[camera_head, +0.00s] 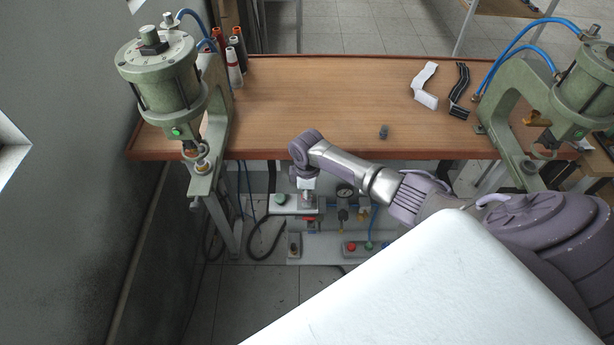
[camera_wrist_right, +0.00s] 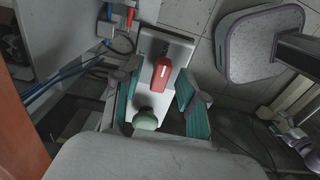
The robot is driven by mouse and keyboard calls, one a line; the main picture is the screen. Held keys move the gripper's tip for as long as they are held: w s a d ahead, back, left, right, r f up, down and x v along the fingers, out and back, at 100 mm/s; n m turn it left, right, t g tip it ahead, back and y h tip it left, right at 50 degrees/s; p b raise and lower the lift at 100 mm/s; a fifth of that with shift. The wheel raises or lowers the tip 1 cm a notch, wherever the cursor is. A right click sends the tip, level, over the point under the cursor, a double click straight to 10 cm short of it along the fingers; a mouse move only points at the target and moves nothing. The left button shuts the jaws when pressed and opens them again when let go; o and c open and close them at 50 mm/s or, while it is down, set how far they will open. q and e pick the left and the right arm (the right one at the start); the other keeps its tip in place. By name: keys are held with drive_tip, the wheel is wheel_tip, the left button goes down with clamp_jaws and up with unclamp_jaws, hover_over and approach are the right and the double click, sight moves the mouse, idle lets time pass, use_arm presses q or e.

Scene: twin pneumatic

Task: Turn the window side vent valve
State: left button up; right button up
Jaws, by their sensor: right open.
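A red lever handle (camera_wrist_right: 162,73), which looks like the vent valve, sits on a pale plate (camera_wrist_right: 150,48) in the right wrist view. A round pale green knob (camera_wrist_right: 145,118) is on the same plate. My right gripper (camera_wrist_right: 158,88) is open, with its green-padded fingers on either side of the plate and lever. I cannot tell whether they touch the lever. In the head view my right gripper (camera_head: 306,184) reaches down past the table's front edge, over the valve panel (camera_head: 325,248), and partly hides the valve area. My left gripper is not in view.
The wooden table (camera_head: 320,100) carries a green press (camera_head: 165,80) at left and another (camera_head: 580,95) at right. A pressure gauge (camera_head: 345,191), hoses and a red-and-green button box (camera_head: 362,247) are below.

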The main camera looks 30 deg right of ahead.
wheel_tip(320, 180, up, 12)
idle(0.5)
idle(0.3)
